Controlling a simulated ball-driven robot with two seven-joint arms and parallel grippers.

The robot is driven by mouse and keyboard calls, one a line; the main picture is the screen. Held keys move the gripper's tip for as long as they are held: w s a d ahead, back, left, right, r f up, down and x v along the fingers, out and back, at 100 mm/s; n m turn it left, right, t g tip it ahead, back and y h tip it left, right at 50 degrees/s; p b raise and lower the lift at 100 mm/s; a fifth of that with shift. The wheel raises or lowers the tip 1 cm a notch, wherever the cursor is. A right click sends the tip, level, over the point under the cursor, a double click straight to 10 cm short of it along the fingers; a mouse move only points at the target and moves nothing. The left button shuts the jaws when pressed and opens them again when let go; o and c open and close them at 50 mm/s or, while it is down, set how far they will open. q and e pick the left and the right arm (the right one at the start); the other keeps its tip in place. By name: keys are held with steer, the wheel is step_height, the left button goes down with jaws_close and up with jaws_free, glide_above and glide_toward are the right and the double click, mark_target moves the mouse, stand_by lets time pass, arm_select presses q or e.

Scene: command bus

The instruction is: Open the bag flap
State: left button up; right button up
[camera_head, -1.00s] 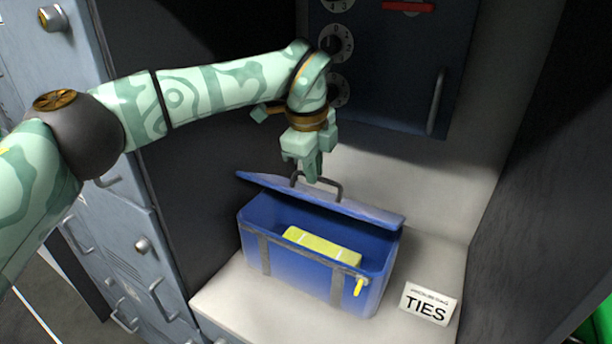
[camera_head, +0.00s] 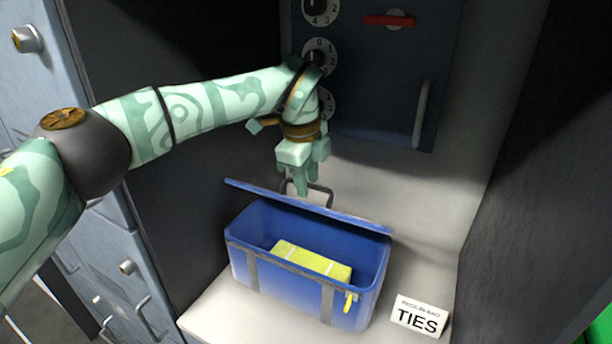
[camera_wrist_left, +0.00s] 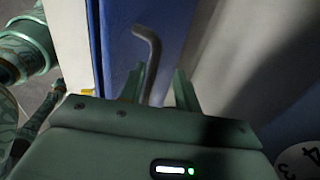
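The blue bag (camera_head: 290,285) stands on a pale shelf. Its flap (camera_head: 305,207) is raised and tilted back, showing almost edge-on, and the bag's mouth is uncovered. A dark handle (camera_head: 322,190) sticks up behind the flap's edge. My left gripper (camera_head: 304,190) points down at the handle, above the flap. In the left wrist view the left gripper's fingers (camera_wrist_left: 160,78) are apart, with the bent handle (camera_wrist_left: 150,50) between them, and the blue flap (camera_wrist_left: 125,45) is alongside. Whether the fingers touch the handle is unclear. My right gripper is out of view.
A yellow block (camera_head: 310,262) lies inside the bag. A white "TIES" card (camera_head: 418,316) stands to its right. A dark blue panel (camera_head: 385,95) with dials and a handle is behind. Dark walls stand on both sides, and grey lockers (camera_head: 125,265) are at left.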

arm_select(q)
steer(key=shift+s+a+r, duration=0.15)
steer(key=shift+s+r, duration=0.25)
steer(key=shift+r, duration=0.05)
step_height(320, 180, up, 11)
steer(key=s+p, duration=0.1)
steer(key=shift+s+a, duration=0.2)
steer(key=shift+a, duration=0.05)
